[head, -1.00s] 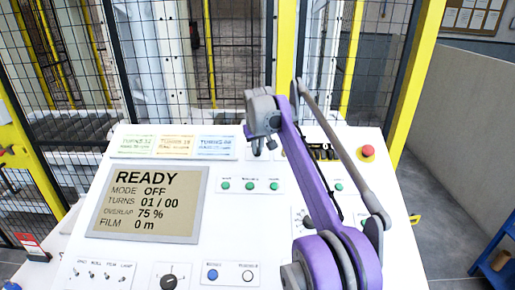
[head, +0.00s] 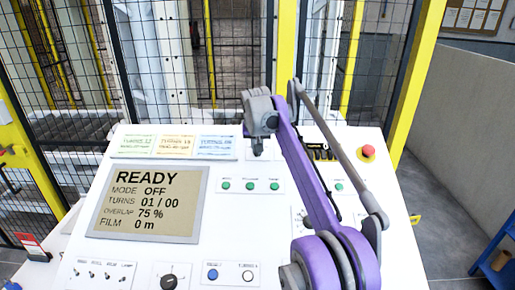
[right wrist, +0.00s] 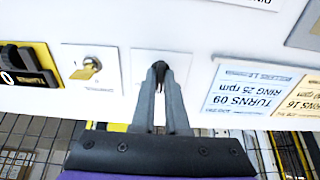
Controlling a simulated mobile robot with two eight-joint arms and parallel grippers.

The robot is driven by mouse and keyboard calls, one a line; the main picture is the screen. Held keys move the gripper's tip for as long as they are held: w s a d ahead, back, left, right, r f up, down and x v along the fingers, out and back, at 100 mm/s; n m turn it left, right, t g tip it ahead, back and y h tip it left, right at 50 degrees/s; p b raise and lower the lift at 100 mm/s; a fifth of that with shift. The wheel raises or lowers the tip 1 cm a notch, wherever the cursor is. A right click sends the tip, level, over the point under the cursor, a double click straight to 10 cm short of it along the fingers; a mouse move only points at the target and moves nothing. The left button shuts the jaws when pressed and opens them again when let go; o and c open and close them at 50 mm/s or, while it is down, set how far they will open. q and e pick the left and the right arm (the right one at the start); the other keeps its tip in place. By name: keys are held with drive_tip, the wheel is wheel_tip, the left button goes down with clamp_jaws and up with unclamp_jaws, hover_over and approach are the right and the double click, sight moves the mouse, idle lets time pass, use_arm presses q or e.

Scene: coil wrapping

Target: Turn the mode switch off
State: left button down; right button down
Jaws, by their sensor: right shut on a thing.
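The mode switch is on a small white square plate (right wrist: 139,66) at the top of the sloped console; its knob is mostly hidden by my fingers. My right gripper (head: 258,152) reaches down to this plate, right of the coloured cards. The right wrist view shows its two dark fingers (right wrist: 159,76) closed together on the small dark knob. The console screen (head: 150,203) reads READY, MODE OFF, TURNS 01 / 00, OVERLAP 75 %, FILM 0 m. My left gripper is not in view.
Coloured turn cards (head: 175,146) lie on the other side. A red stop button (head: 368,151) is at the upper right. A mesh fence (head: 235,60) stands behind the console.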

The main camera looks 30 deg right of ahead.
drive_tip(key=c, duration=0.9)
unclamp_jaws()
drive_tip(key=shift+r, duration=0.1)
drive_tip(key=v, duration=1)
drive_tip(key=shift+s+a+r, duration=0.15)
drive_tip(key=shift+r, duration=0.15)
